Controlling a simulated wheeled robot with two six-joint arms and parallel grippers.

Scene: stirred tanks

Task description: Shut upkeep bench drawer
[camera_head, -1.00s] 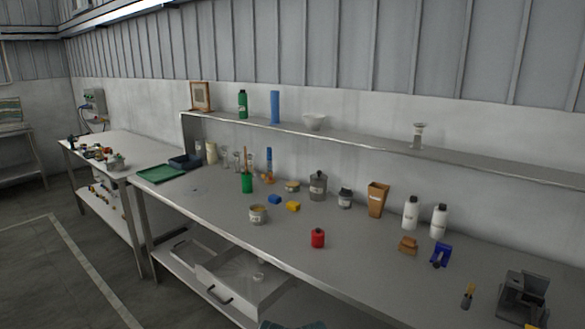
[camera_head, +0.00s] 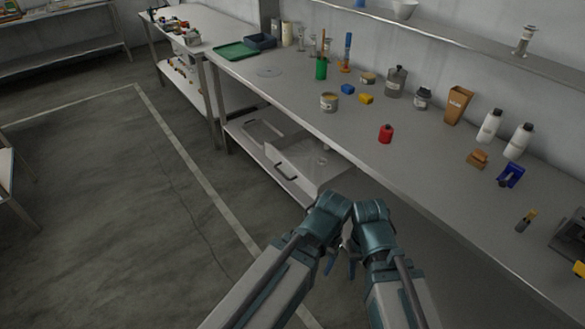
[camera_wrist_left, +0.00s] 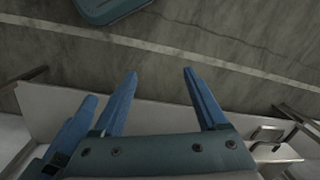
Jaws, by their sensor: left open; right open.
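The bench drawer (camera_head: 300,162) is pale grey and stands pulled out below the worktop of the long bench (camera_head: 262,95). Its dark bar handle (camera_head: 285,172) is on the front panel. In the left wrist view the handle (camera_wrist_left: 268,134) shows at the right edge. My right gripper (camera_head: 350,264) is open, low in the head view, nearer to me than the drawer. The two wrists are close together there and partly hide the fingers.
A lower shelf lies around the drawer. The floor (camera_head: 110,210) to the left is clear.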

